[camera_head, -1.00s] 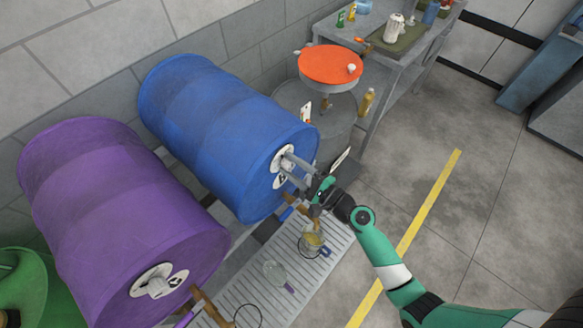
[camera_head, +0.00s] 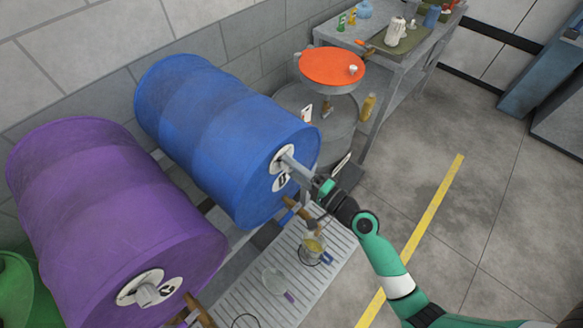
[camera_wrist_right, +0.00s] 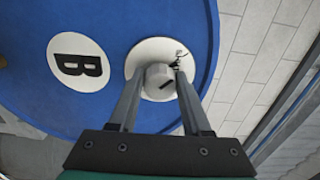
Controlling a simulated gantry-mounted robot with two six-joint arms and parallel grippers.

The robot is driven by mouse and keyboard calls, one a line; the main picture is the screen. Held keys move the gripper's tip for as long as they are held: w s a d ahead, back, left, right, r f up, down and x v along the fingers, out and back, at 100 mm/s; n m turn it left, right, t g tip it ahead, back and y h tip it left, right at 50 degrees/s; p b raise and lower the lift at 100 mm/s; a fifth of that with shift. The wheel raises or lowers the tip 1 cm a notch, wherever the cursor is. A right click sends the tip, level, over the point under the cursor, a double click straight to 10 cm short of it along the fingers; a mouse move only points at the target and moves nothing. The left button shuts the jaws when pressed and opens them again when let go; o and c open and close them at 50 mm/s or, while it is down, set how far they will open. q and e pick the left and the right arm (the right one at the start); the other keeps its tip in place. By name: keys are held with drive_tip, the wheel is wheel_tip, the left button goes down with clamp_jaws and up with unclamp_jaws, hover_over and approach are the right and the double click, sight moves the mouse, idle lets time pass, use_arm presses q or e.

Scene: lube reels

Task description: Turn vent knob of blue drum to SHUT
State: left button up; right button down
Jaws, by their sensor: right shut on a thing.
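The blue drum (camera_head: 225,130) lies on its side in the middle left, its round end facing the lower right. In the right wrist view, its grey vent knob (camera_wrist_right: 158,76) sits on a white disc (camera_wrist_right: 143,50), beside a white label with a black B (camera_wrist_right: 80,64). The knob has a dark slanted mark; small dark marks on the disc's right edge are too small to read. My right gripper (camera_head: 287,163) is at the drum's end, its two fingers (camera_wrist_right: 157,84) shut on opposite sides of the knob. My left gripper is not in view.
A purple drum (camera_head: 110,215) lies at the left. The floor at right is clear.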

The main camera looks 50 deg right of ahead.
idle(0.3)
drive_tip(key=shift+c, duration=1.8)
unclamp_jaws()
drive_tip(key=s+b, duration=0.1)
drive_tip(key=s, duration=1)
drive_tip(key=shift+s+d, duration=0.2)
drive_tip(key=shift+s, duration=0.1)
